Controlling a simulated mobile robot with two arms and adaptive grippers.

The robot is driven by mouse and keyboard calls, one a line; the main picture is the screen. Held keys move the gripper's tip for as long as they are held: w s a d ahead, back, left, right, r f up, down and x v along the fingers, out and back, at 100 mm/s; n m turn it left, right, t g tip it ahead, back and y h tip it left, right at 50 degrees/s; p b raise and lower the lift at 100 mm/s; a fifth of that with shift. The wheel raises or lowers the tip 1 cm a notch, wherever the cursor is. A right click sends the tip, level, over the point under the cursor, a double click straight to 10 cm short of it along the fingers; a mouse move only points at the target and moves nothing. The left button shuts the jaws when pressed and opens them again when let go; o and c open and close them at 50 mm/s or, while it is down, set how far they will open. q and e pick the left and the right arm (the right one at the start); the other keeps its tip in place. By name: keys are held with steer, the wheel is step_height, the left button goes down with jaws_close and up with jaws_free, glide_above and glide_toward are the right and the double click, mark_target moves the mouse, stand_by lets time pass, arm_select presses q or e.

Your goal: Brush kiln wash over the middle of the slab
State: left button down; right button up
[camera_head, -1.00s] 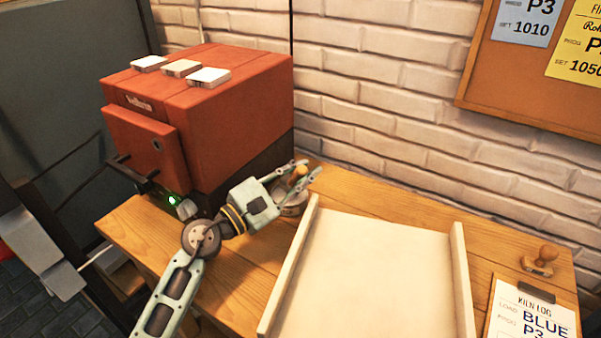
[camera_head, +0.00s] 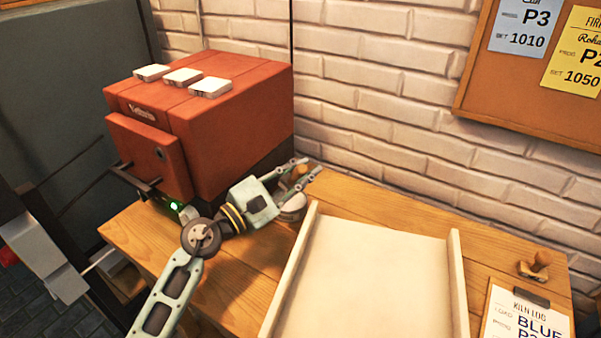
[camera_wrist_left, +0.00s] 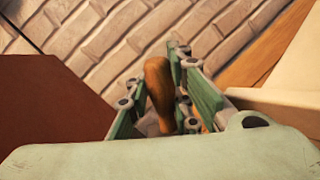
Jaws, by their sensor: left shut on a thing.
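The slab (camera_head: 366,275) is a pale, flat board with raised side rails, lying on the wooden table in the head view. Its surface looks plain, with no visible wash marks. My left gripper (camera_head: 301,170) is beyond the slab's far left corner, beside the kiln. It is shut on a brown wooden handle (camera_wrist_left: 160,88), which stands between its fingers in the left wrist view and looks like the brush's. The brush's lower end is hidden. A small pale round pot (camera_head: 292,209) sits just under the gripper, partly covered by it. My right gripper is not in view.
A red kiln (camera_head: 215,120) with several pale blocks on top stands left of the gripper. A wooden stamp (camera_head: 535,265) and a kiln log clipboard (camera_head: 527,318) lie right of the slab. A brick wall (camera_head: 400,130) closes off the back.

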arm_select(q)
steer(key=shift+r+p, duration=1.7)
steer(key=shift+r, duration=0.65)
